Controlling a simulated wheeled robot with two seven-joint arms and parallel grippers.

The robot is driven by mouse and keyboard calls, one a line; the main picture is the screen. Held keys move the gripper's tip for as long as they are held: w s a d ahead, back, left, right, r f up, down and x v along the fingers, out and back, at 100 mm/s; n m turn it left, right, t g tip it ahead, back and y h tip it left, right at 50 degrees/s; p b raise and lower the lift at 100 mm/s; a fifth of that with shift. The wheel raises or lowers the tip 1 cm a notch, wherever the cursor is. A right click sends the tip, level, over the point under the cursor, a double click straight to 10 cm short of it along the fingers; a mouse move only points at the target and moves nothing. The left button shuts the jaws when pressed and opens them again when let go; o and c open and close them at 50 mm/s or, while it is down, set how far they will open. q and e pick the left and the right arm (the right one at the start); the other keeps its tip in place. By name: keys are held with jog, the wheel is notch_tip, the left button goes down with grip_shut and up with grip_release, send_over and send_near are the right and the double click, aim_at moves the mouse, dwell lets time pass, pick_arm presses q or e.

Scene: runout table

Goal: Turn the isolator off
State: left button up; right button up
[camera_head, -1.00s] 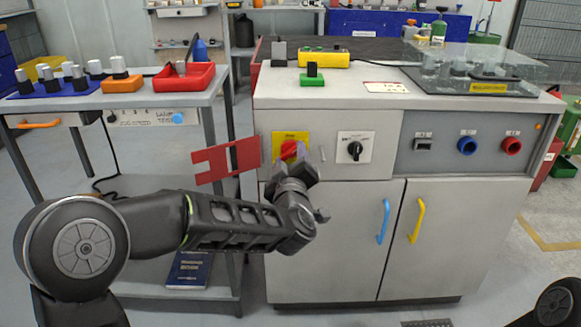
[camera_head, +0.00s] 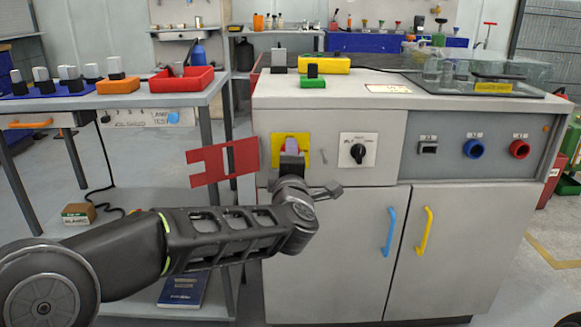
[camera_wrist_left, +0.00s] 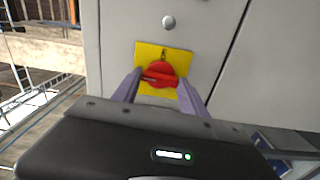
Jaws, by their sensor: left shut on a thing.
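The isolator is a red rotary knob (camera_wrist_left: 160,74) on a yellow plate (camera_head: 304,148) on the grey cabinet front. In the left wrist view its handle bar lies nearly level, slightly tilted. My left gripper (camera_head: 291,146) reaches it from the front and below, and hides most of the knob in the head view. In the left wrist view the two purple-grey fingers (camera_wrist_left: 160,88) stand on either side of the red knob, shut on it. My right gripper is out of view.
A red slotted plate (camera_head: 222,163) stands out left of the isolator. A black rotary switch (camera_head: 357,152) on a white plate is to its right. Blue (camera_head: 389,232) and yellow (camera_head: 423,232) door handles are below. A side table (camera_head: 205,98) with trays stands left.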

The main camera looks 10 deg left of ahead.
pick_arm(q)
jog(key=shift+f, duration=0.1)
dwell(0.4)
jog(key=o, duration=1.4)
jog(key=shift+c, duration=0.2)
jog(key=p+v, duration=0.1)
jog(key=v, duration=0.6)
jog(key=shift+s+p, duration=0.4)
jog(key=shift+d, duration=0.15)
